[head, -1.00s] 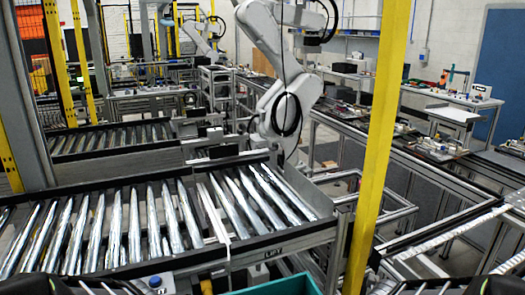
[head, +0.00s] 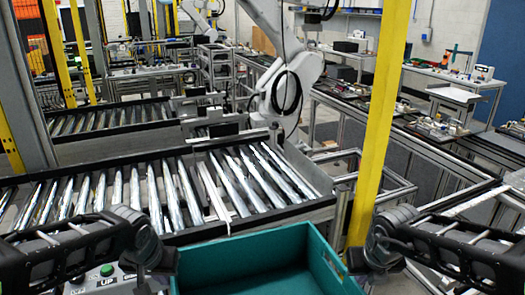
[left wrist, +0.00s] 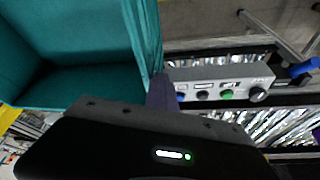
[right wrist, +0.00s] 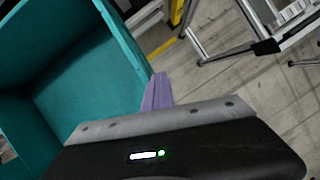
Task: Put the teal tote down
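The teal tote (head: 318,262) is at the bottom middle of the head view, in front of the roller conveyor, with its near part cut off. The part of its inside that shows looks empty. My left gripper (head: 160,262) is at its left wall and my right gripper (head: 366,260) at its right wall. In the left wrist view a purple finger (left wrist: 161,92) meets the edge of the tote wall (left wrist: 143,40). In the right wrist view a purple finger (right wrist: 157,92) does the same at the wall (right wrist: 122,45). The grippers appear shut on these walls; the inner fingers are hidden.
The roller conveyor (head: 130,196) lies just beyond the tote. A control box with a green button (head: 106,270) is at the lower left. A yellow post (head: 381,125) stands right of the conveyor. A white robot arm (head: 290,75) stands behind. Floor (right wrist: 230,85) shows in the right wrist view.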

